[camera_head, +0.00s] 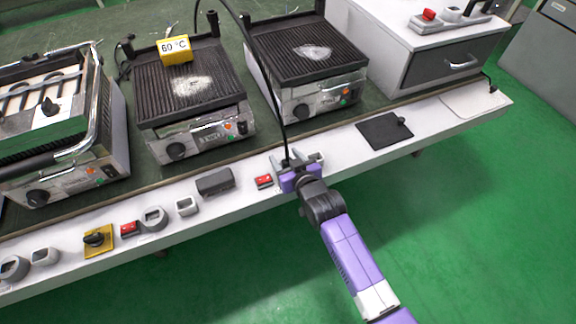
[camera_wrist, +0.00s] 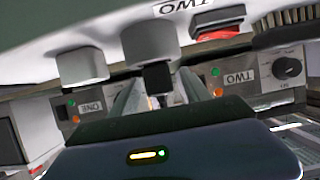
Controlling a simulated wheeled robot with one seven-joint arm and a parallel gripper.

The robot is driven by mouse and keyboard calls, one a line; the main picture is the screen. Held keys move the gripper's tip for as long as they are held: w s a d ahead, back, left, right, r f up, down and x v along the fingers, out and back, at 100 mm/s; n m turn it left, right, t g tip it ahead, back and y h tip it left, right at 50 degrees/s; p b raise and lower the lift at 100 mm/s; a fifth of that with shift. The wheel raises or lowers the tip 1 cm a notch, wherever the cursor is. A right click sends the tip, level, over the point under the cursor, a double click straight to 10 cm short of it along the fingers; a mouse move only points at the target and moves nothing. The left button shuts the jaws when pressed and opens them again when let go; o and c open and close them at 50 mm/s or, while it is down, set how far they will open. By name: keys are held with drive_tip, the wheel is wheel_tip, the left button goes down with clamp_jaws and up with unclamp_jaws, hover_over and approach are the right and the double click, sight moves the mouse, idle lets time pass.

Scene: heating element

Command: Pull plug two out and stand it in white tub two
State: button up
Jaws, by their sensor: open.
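My gripper (camera_head: 296,162) is open at the counter's front part, beside a red switch. In the wrist view, which looks upside down, its two fingers (camera_wrist: 161,88) stand apart. A black plug-like block (camera_wrist: 158,77) shows between them, at the end of a white cylinder (camera_wrist: 151,43). A label reading TWO (camera_wrist: 183,5) lies near that cylinder. A second, smaller white cylinder (camera_wrist: 82,65) is to its left. A black cord (camera_head: 266,75) runs from the gripper over the grills. I cannot tell which white piece is tub two; the gripper hides the spot in the head view.
A red switch (camera_head: 264,181), a dark box (camera_head: 215,182) and a small white piece (camera_head: 187,206) line the counter to the left. A black pad (camera_head: 384,131) lies to the right. Two ridged grills (camera_head: 190,85) (camera_head: 305,50) stand behind. The counter's front edge drops to green floor.

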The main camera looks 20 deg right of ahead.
drive_tip(key=shift+w+f, duration=0.3)
drive_tip(key=shift+w, duration=0.35)
drive_tip(key=shift+c, duration=0.3)
clamp_jaws()
drive_tip(key=shift+r, duration=0.1)
wheel_tip(320, 180, up, 20)
drive_tip(key=p, duration=0.3)
